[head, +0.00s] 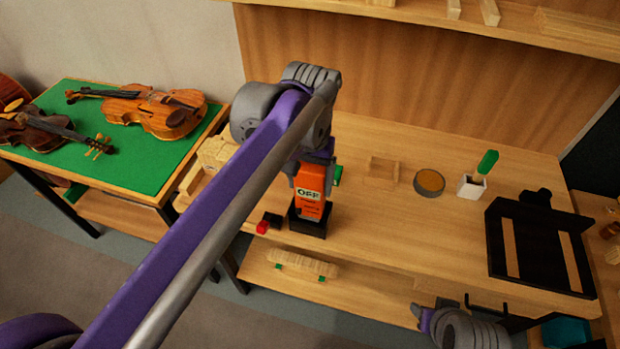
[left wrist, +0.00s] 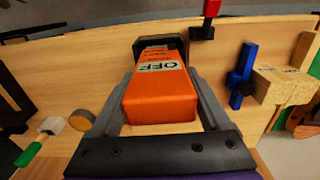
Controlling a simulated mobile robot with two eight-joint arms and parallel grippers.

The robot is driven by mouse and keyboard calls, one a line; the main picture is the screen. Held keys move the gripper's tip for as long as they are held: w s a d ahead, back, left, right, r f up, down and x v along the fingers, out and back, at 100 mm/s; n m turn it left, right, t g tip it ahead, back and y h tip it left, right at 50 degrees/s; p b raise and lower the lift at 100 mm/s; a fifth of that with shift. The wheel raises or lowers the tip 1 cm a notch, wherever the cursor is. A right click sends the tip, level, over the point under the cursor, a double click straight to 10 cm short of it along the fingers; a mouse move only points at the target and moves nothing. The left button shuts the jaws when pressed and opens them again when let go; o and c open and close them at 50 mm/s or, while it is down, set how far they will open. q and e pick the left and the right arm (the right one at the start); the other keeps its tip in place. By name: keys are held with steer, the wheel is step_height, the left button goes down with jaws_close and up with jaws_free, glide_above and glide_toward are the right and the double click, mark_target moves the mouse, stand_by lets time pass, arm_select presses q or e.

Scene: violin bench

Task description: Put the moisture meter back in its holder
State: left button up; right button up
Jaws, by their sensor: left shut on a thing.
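The orange moisture meter (head: 309,196), with an "OFF" label, is upright over the bench near its front edge. Its lower end appears to sit within the mouth of the black holder (head: 308,228); how deep it is cannot be told. My left gripper (head: 313,170) is shut on the upper part of the meter from above. In the left wrist view the meter (left wrist: 160,98) lies between both fingers, and the holder (left wrist: 176,45) surrounds its far end. Part of my right arm's end (head: 428,318) shows low at the right; its fingers are not clear.
A red-tipped clamp (head: 263,227) is close left of the holder. A wooden tray (head: 382,170), a round tin (head: 429,182), a white cup (head: 472,187) and a black rack (head: 535,245) stand to the right. Violins lie on the green table (head: 120,160).

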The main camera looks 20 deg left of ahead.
mark_target(310, 168)
arm_select(q)
steer(key=shift+f+b, duration=0.7)
steer(key=shift+f, duration=0.6)
steer(key=o, duration=1.5)
steer(key=shift+r, duration=0.1)
step_height(310, 168, up, 11)
steer(key=shift+f+p, duration=0.15)
steer(key=shift+p, duration=0.45)
steer(key=shift+f, duration=0.1)
